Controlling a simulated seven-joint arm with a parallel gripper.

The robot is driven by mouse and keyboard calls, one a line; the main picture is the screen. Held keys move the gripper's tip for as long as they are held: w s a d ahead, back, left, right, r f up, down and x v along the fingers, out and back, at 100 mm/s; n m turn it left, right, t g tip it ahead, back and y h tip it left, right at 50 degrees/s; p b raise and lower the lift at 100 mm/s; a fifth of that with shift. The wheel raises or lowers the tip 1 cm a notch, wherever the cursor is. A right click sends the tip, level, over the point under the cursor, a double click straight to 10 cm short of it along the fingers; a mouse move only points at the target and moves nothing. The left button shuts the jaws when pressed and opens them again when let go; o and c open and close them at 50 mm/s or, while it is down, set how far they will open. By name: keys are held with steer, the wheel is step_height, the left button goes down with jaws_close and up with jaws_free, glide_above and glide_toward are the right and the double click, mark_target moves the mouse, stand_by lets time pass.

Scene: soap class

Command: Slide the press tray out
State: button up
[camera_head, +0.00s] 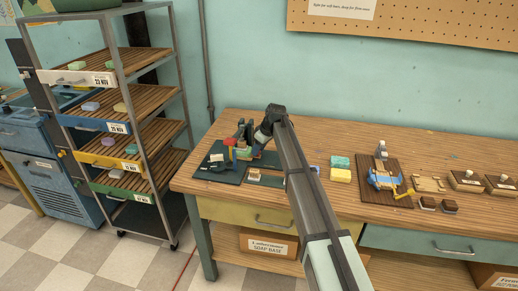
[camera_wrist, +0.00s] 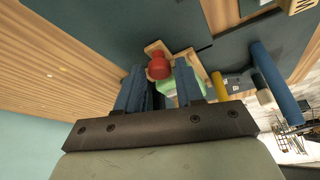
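A small tool assembly stands on a dark mat (camera_head: 221,173) at the left end of the bench, partly hidden by my arm. It has a red part (camera_head: 230,142). In the wrist view a red knob (camera_wrist: 158,67) sits on a pale wooden piece (camera_wrist: 183,57), with a light green block (camera_wrist: 183,85) close by. I cannot tell which part is the press tray. My gripper (camera_wrist: 158,88) is over this spot, its two dark blue fingers apart. The red knob shows just beyond the gap between the fingertips. Contact cannot be told, and nothing is clearly held.
A blue device on a brown board (camera_head: 372,205) stands farther right. Teal and yellow blocks (camera_head: 340,175) lie between. In the wrist view a yellow bar (camera_wrist: 218,86) and a thick blue bar (camera_wrist: 275,85) are right of the fingers. A shelf rack (camera_head: 140,130) stands left of the bench.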

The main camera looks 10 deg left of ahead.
steer(key=shift+c, duration=0.2)
jaws_close()
steer(key=shift+d, duration=0.1)
steer(key=d, duration=1.2)
steer(key=shift+d, duration=0.15)
steer(key=shift+o, duration=0.2)
jaws_free()
